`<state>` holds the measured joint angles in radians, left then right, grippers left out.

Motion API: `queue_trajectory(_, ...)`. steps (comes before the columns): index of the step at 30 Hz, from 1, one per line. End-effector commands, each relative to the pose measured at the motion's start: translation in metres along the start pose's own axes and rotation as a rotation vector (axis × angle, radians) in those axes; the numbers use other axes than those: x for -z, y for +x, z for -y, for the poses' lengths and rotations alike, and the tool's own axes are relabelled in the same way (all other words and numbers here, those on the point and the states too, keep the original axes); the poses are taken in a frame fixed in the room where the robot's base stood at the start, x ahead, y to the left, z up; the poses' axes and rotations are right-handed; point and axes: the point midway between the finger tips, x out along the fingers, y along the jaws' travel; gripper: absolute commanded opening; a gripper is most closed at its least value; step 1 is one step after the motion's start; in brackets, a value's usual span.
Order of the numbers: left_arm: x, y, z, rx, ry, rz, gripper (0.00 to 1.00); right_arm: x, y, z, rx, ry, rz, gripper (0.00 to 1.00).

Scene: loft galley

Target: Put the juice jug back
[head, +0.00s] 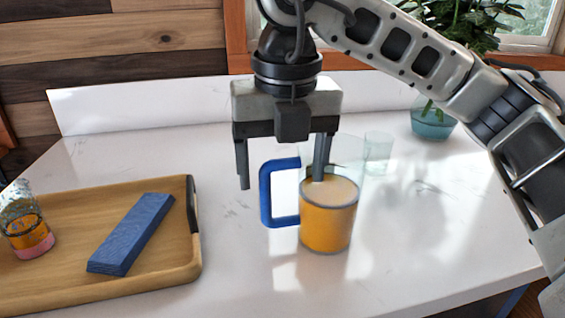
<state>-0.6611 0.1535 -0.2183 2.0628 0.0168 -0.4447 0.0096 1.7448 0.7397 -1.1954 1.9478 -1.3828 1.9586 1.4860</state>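The juice jug (328,222) is clear glass with orange juice and a blue handle on its left side. It stands upright on the white counter, right of the middle. My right gripper (281,183) points down over the jug's handle side, fingers wide apart. One finger is left of the handle. The other overlaps the glass between the handle and the jug's middle; I cannot tell whether it is inside the jug. The gripper is not closed on the handle. My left gripper is not in view.
A wooden tray (62,285) at the left holds a blue block (132,234) and a glass with orange and pink contents (27,228). A clear glass (377,150) stands behind the jug. A teal vase (432,121) with a plant is at the back right. Counter between tray and jug is clear.

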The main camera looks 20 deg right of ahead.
Motion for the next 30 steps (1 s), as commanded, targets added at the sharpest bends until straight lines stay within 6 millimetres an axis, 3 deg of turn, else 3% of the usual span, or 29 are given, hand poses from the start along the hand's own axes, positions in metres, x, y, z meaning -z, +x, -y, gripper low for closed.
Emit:
queue_trajectory(8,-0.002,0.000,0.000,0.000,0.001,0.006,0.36,0.000,-0.009,-0.001,-0.002,0.000,0.002,0.75)
queue_trajectory(21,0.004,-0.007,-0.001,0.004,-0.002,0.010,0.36,-0.001,-0.099,0.000,-0.001,0.001,0.005,0.75)
queue_trajectory(30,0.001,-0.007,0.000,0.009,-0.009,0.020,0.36,0.000,-0.121,-0.001,0.001,-0.003,0.000,0.75)
